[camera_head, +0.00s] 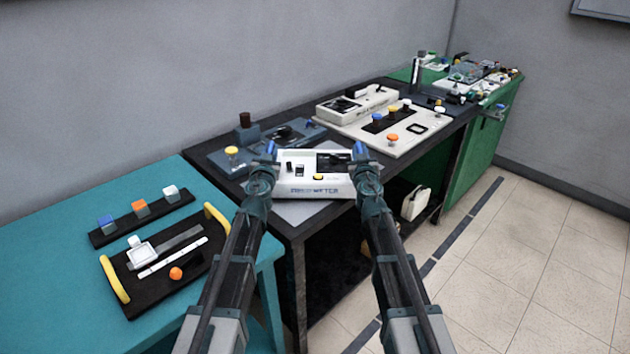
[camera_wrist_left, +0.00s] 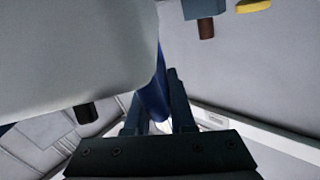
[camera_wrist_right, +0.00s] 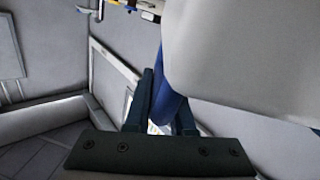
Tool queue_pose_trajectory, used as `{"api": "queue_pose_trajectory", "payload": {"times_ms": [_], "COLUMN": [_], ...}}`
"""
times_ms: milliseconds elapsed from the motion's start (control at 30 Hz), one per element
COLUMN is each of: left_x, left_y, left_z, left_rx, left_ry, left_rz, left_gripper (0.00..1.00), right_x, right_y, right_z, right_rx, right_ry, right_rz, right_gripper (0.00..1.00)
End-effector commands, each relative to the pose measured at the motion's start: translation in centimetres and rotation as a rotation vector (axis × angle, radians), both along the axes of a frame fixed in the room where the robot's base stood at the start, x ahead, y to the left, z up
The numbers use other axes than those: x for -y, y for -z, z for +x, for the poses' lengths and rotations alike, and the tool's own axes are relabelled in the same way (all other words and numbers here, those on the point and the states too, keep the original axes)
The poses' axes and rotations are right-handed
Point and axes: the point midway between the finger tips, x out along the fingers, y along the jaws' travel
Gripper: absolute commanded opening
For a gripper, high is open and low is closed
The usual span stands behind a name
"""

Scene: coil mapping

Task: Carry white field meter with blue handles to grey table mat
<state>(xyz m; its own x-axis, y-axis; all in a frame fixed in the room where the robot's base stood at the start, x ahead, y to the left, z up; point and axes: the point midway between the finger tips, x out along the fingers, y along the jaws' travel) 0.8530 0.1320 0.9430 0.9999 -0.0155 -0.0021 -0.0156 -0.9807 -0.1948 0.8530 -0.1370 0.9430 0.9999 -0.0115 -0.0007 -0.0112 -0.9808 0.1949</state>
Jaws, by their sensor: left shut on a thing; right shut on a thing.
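The left handle (camera_wrist_left: 153,97) shows between the fingers in the left wrist view, the right handle (camera_wrist_right: 166,100) in the right wrist view. The grey table mat (camera_head: 298,212) shows below the meter at the dark table's near corner; the meter hides most of it.
On the dark table (camera_head: 291,230) are a blue-grey device (camera_head: 275,138) behind the meter and a white panel (camera_head: 405,128) to the right. The teal table (camera_head: 60,265) at the left bears a black tray with yellow handles (camera_head: 165,268) and a strip of colored blocks (camera_head: 140,215).

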Motion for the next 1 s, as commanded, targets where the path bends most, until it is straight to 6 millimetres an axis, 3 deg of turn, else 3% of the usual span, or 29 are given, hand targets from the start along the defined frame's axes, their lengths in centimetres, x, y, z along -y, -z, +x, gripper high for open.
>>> {"api": "queue_pose_trajectory", "payload": {"times_ms": [67, 100, 233, 667, 867, 1000], "left_x": [-0.7, -0.7, -0.5, -0.1, -0.2, -0.2], "left_y": [0.7, 0.4, 0.3, 0.3, 0.3, 0.3], "left_z": [0.0, 0.0, 0.0, -0.5, -2.8, -5.4], "left_rx": [-0.001, -0.001, 0.000, -0.001, -0.001, -0.001], "left_ry": [-0.012, -0.012, -0.009, -0.002, -0.002, -0.002], "left_rz": [0.003, 0.003, 0.002, 0.000, 0.001, 0.001], "left_gripper": [0.00, 0.30, 0.52, 0.52, 0.52, 0.52], "right_x": [0.7, 0.7, 0.5, 0.1, 0.1, 0.1], "right_y": [0.7, 0.3, 0.3, 0.3, 0.3, 0.3], "right_z": [0.0, 0.0, 0.0, 0.0, 0.0, 0.0], "right_rx": [0.001, 0.001, 0.000, 0.000, 0.000, 0.000], "right_ry": [0.013, 0.013, 0.009, 0.002, 0.001, 0.001], "right_rz": [-0.003, -0.003, -0.002, 0.000, 0.000, 0.000], "right_gripper": [0.00, 0.29, 0.52, 0.52, 0.52, 0.52]}}
